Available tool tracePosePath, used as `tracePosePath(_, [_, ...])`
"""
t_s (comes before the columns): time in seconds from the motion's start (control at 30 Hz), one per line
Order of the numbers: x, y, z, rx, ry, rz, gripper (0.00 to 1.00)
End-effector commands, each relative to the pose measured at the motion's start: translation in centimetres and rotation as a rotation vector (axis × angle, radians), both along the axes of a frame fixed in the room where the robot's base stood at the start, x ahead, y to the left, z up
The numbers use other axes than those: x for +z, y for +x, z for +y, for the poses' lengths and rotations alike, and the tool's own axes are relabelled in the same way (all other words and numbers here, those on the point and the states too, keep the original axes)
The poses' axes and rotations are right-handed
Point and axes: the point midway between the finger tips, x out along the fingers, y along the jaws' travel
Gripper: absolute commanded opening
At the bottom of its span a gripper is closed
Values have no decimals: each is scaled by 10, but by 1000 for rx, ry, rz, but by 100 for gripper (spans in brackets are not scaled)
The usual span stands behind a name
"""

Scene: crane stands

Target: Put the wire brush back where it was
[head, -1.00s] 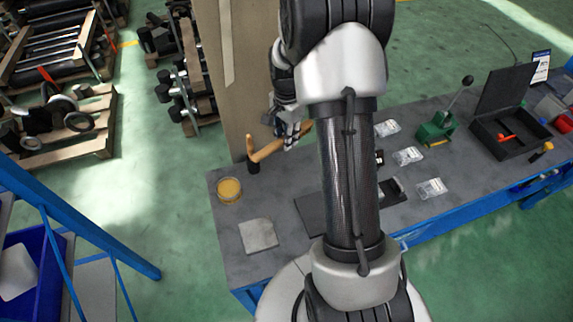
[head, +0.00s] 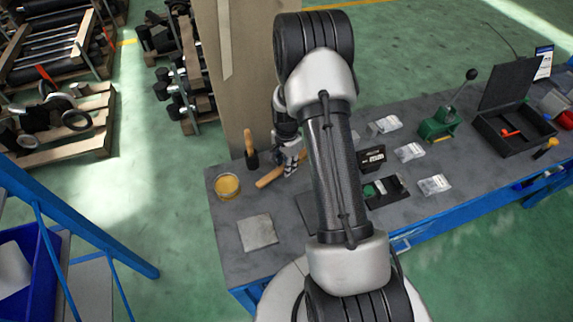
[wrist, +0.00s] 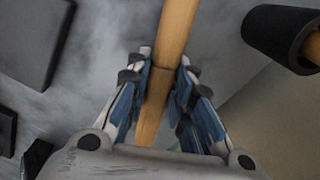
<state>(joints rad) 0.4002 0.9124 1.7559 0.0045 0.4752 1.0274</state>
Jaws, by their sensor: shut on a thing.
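The wire brush shows as a long tan wooden handle (head: 269,178) in the head view, low over the bench by its back edge. In the wrist view its handle (wrist: 178,30) runs between the fingers. My gripper (head: 292,168) is shut around the handle; both fingers (wrist: 162,80) press on its sides. The brush's bristle end cannot be made out. I cannot tell whether the brush touches the bench.
A tan-handled tool with a black head (head: 251,158) stands upright just left of my gripper. A yellow tin (head: 227,186), a grey plate (head: 257,232), a black box (head: 371,158) and plastic bags (head: 409,152) lie on the grey bench (head: 235,265). A cardboard-coloured panel (head: 245,60) rises behind.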

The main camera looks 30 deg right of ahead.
Motion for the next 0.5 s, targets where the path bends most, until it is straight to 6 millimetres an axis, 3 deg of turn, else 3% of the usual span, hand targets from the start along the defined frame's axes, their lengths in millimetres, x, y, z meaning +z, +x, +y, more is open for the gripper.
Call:
tracePosePath(0.3, [-3, 1, 0, 0, -1, -2, 2])
tracePosePath(0.33, [-3, 1, 0, 0, -1, -1, 22])
tracePosePath(0.5, [-2, 1, 0, 0, -1, -1, 34])
